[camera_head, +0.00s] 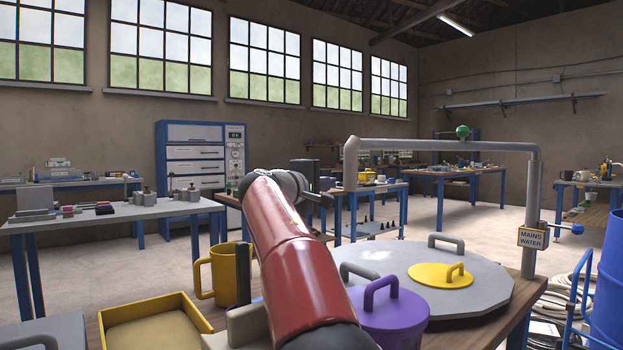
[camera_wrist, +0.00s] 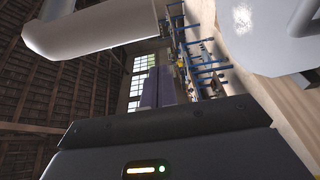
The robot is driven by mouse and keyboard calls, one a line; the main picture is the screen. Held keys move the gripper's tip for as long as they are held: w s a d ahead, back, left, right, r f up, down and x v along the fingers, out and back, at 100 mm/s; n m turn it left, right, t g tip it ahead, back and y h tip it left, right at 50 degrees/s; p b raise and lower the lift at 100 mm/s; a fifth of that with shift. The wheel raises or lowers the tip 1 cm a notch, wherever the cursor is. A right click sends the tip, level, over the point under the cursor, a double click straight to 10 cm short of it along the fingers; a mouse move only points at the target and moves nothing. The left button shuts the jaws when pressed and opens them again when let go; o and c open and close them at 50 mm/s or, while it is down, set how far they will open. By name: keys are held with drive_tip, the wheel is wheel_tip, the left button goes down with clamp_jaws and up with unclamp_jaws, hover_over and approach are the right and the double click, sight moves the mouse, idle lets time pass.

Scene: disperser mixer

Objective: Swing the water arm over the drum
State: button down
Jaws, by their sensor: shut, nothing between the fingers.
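The water arm (camera_head: 445,145) is a grey pipe running left from an upright post (camera_head: 532,215) marked "MAINS WATER", with a down-turned spout (camera_head: 351,165) at its left end. In the wrist view the pale pipe (camera_wrist: 85,32) fills the upper left, close by. A round grey lid (camera_head: 470,285) with handles lies on the bench below the pipe; whether it covers the drum I cannot tell. It also shows in the wrist view (camera_wrist: 265,40). My gripper (camera_head: 322,198) is just left of the spout, partly hidden by my red arm.
A purple lidded pot (camera_head: 385,322), a yellow mug (camera_head: 223,275) and a yellow tray (camera_head: 150,325) stand near my arm. A small yellow cover (camera_head: 430,275) sits on the grey lid. A blue barrel (camera_head: 608,285) stands at right. Workbenches and a blue cabinet are behind.

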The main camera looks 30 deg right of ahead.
drive_tip(key=shift+s+a+b, duration=0.15)
drive_tip(key=shift+s+b, duration=0.3)
drive_tip(key=shift+s, duration=0.55)
drive_tip(key=shift+s+a+b, duration=0.15)
drive_tip(key=shift+s+b, duration=0.25)
drive_tip(key=shift+s, duration=0.55)
drive_tip(key=shift+s, duration=0.1)
